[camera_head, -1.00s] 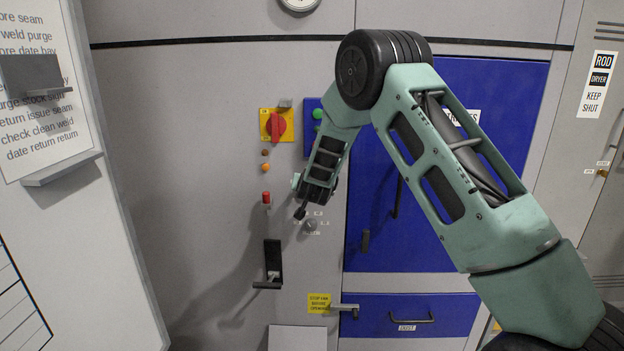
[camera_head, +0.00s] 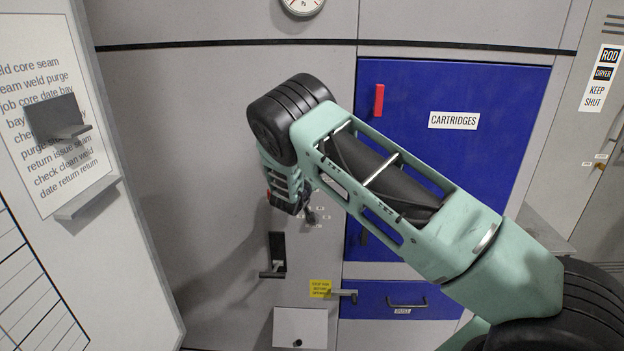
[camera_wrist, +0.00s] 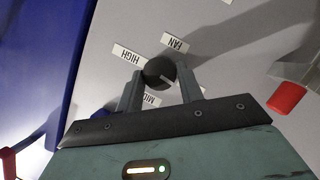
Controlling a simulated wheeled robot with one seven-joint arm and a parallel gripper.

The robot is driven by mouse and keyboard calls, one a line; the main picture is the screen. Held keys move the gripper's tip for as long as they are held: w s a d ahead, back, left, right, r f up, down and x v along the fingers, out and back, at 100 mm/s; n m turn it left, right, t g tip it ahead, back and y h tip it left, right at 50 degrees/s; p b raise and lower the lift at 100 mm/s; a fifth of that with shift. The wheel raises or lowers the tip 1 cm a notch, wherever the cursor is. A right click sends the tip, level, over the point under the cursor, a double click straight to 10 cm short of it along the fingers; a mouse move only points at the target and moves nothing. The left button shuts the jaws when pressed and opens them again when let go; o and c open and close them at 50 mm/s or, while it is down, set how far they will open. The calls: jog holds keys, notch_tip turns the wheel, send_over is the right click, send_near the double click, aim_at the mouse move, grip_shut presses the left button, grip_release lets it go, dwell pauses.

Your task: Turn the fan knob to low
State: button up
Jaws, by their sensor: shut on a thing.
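The fan knob (camera_wrist: 158,71) is a dark round knob on the grey panel. Labels FAN (camera_wrist: 174,43), HIGH (camera_wrist: 127,54) and a partly covered MID (camera_wrist: 151,100) surround it in the wrist view. I see no LOW label; that side is behind my finger or out of view. My gripper (camera_wrist: 161,78) is shut on the knob, one finger on each side. A pale mark shows on the knob's lower right, but I cannot tell its setting for sure. In the head view the knob (camera_head: 311,217) is small, just beside my wrist, and my fingers are hidden.
A blue CARTRIDGES door (camera_head: 460,160) and a blue drawer (camera_head: 385,318) lie to the right.

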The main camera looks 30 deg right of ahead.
jog(key=shift+f+n+h, duration=0.2)
jog(key=shift+n+h, duration=0.1)
jog(key=shift+n, duration=0.1)
jog(key=shift+s, duration=0.1)
dwell(0.3)
jog(key=o, duration=1)
jog(key=shift+a, duration=0.1)
jog(key=b+v, duration=0.5)
jog(key=v, duration=1.2)
jog(key=shift+a+r, duration=0.15)
